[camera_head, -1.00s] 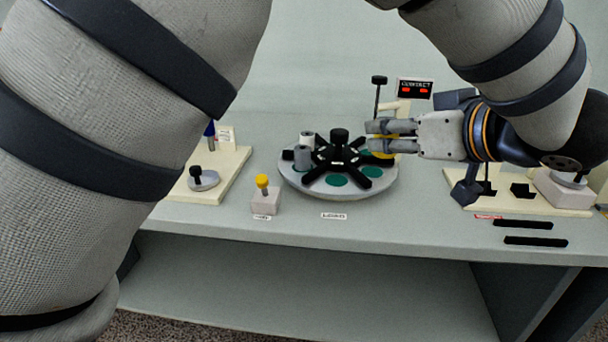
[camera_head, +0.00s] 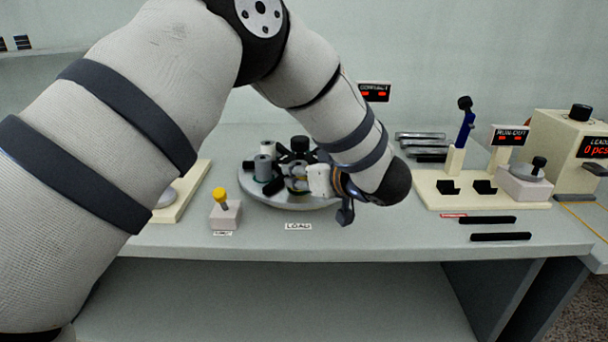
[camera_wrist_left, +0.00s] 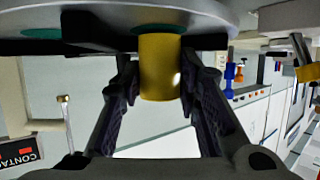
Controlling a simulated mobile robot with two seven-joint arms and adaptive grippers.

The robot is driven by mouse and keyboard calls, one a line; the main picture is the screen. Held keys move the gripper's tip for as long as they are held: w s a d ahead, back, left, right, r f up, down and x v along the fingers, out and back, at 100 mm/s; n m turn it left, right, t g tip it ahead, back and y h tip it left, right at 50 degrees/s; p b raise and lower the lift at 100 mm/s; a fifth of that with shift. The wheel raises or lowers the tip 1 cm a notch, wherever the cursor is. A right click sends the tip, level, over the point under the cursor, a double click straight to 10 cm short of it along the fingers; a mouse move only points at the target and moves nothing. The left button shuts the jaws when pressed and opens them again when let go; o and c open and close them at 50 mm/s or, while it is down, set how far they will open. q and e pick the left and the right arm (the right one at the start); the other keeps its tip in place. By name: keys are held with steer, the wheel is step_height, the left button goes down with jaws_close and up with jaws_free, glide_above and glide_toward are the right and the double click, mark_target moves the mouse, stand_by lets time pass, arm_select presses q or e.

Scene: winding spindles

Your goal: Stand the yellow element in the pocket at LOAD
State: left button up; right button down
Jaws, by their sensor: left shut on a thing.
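The yellow element (camera_wrist_left: 160,68), a short cylinder, is between the fingers of my left gripper (camera_wrist_left: 160,88) in the left wrist view, which looks upside down. My left gripper (camera_head: 302,180) is shut on it over the front of the round turntable (camera_head: 285,204), behind the LOAD label (camera_head: 298,226). The element's end meets a green pocket (camera_wrist_left: 160,28); I cannot tell whether it is seated or just above. In the head view the gripper and arm largely hide the element. My right gripper is not in view.
Grey spools (camera_head: 263,167) stand on the turntable's left, by its black spider (camera_head: 299,146). A block with a yellow-topped pin (camera_head: 221,196) stands front left. A cream fixture (camera_head: 480,190) stands right, with black bars (camera_head: 500,237) before it.

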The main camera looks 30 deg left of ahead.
arm_select(q)
steer(key=shift+f, duration=0.2)
steer(key=o, duration=1.2)
steer(key=shift+c, duration=0.2)
steer(key=shift+d+r, duration=0.35)
steer(key=v, duration=1.1)
steer(key=shift+s+p, duration=0.25)
steer(key=shift+p, duration=0.05)
